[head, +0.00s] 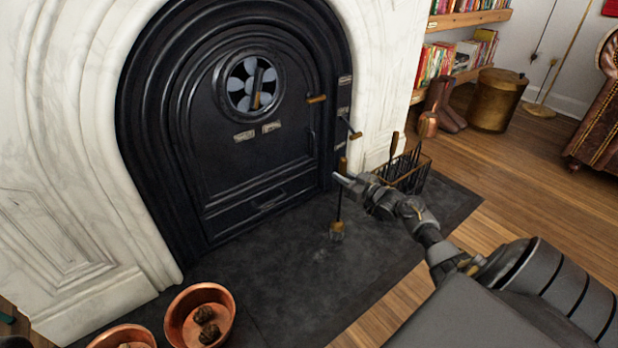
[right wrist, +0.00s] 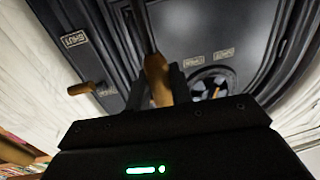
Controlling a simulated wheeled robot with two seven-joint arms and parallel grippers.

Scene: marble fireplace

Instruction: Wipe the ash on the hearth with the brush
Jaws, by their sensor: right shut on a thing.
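The brush (head: 337,232) hangs upright, with a wooden handle, a thin dark shaft and a pale brown head low over the dark hearth (head: 285,290). I cannot tell whether its head touches the stone. My right gripper (head: 343,180) is shut on the brush's handle. In the right wrist view the wooden handle (right wrist: 157,78) stands between the fingers (right wrist: 158,90). A faint grey patch of ash (head: 320,256) lies on the hearth just in front of the brush head, to its lower left. My left gripper is not in view.
The black stove door (head: 255,150) with wooden-handled latches (head: 317,99) stands behind the brush. A wire basket of tools (head: 408,172) sits to the right. Copper bowls (head: 200,318) stand at the lower left. The middle of the hearth is clear.

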